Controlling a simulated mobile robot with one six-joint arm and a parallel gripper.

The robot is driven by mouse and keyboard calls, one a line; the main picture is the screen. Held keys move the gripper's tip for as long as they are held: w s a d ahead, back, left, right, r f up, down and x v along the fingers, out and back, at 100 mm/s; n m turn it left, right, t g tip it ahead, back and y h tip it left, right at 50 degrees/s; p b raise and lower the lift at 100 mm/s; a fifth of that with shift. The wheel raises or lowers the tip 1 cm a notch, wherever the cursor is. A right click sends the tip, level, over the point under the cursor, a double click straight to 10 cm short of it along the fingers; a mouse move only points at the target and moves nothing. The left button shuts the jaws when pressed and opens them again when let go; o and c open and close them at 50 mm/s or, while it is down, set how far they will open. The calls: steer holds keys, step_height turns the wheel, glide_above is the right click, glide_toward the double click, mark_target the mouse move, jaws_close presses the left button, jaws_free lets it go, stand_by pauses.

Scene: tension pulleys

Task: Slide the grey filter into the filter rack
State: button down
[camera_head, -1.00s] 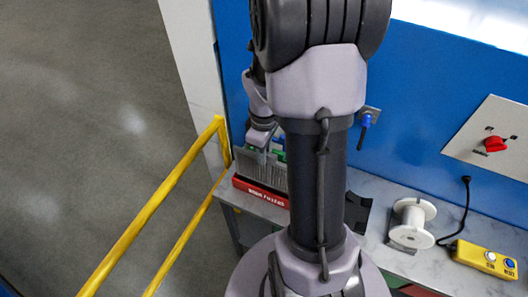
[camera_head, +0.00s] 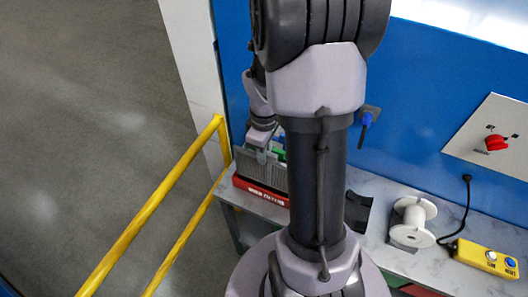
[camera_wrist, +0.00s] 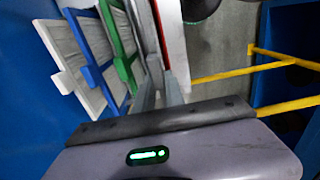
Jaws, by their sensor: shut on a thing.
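My gripper (camera_head: 262,148) is shut on the top of the grey filter (camera_head: 262,170), a pleated panel held upright at the red filter rack (camera_head: 262,192). The rack stands at the left end of the bench. The filter's lower edge is behind the rack's red front, so its seating depth is hidden. In the wrist view my gripper's two fingers (camera_wrist: 160,92) point away, close together. The grey filter (camera_wrist: 147,35) shows edge-on there, beside a green-framed filter (camera_wrist: 118,42). The rack's red-edged wall (camera_wrist: 172,45) is on its right.
A yellow railing (camera_head: 160,195) runs just left of the bench. A white spool (camera_head: 412,222) and a yellow button box (camera_head: 485,260) stand on the right. A blue wall rises behind. My arm hides the bench's middle.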

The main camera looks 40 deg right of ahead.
steer(key=shift+f, duration=0.15)
steer(key=shift+f+b, duration=1.45)
steer(key=shift+f, duration=0.3)
steer(key=shift+f+b, duration=1.15)
steer(key=shift+f, duration=0.15)
steer(key=c, duration=1.3)
jaws_free()
steer(key=shift+r, duration=0.1)
step_height(320, 180, up, 17)
steer(key=p, duration=0.5)
steer(key=shift+r, duration=0.2)
